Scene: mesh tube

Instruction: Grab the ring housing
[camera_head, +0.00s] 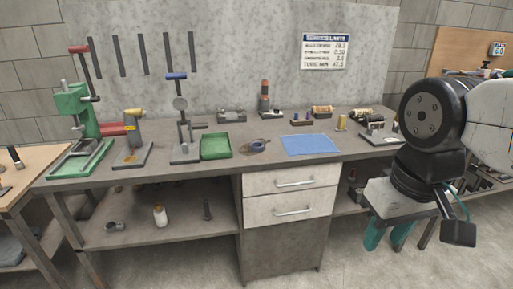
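A small round, ring-like grey-brown part (255,146), which looks like the ring housing, lies on the workbench top between a green tray and a blue mat. Another small grey ring-shaped piece (114,227) lies on the bench's lower shelf at left, so I cannot be sure which one is the ring housing. My gripper (388,240) hangs at the right, in front of the bench and below its top. Its two teal fingers point down with a gap between them, and nothing shows between them. It is well to the right of both ring-like parts.
The green tray (216,147) and blue mat (310,144) flank the ring-like part. Press stands, including a green one (72,101), rise at left. Small parts line the back near a red-topped tool (264,95). Drawers (292,208) sit below the bench front.

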